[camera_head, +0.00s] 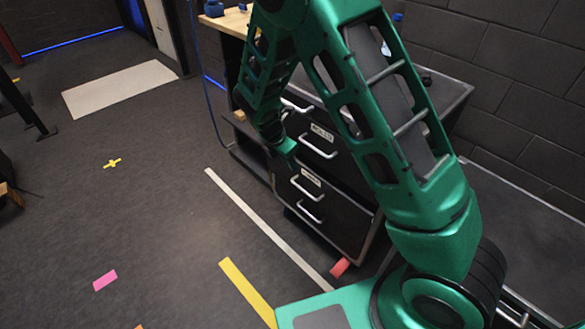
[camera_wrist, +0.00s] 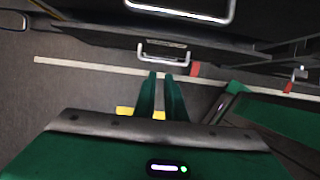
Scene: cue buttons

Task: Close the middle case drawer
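The case (camera_head: 365,225) is a dark cabinet with several drawers, each with a pale bar handle. A labelled drawer handle (camera_head: 318,148) is near the middle of its front. Another labelled handle (camera_head: 307,187) is below it. I cannot tell surely which drawer stands out, or how far. My gripper (camera_head: 284,150) hangs at the left of the drawer fronts, partly hidden by my arm. In the wrist view, my two green fingers (camera_wrist: 160,74) are apart with nothing between them. A handle (camera_wrist: 164,52) shows just beyond their tips, and a larger, nearer handle (camera_wrist: 180,10) is at the top.
A wooden worktop (camera_head: 232,22) is behind the case. A white line (camera_head: 262,226) and yellow tape (camera_head: 247,290) mark the floor. Open floor lies to the left. A brick wall is at the right.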

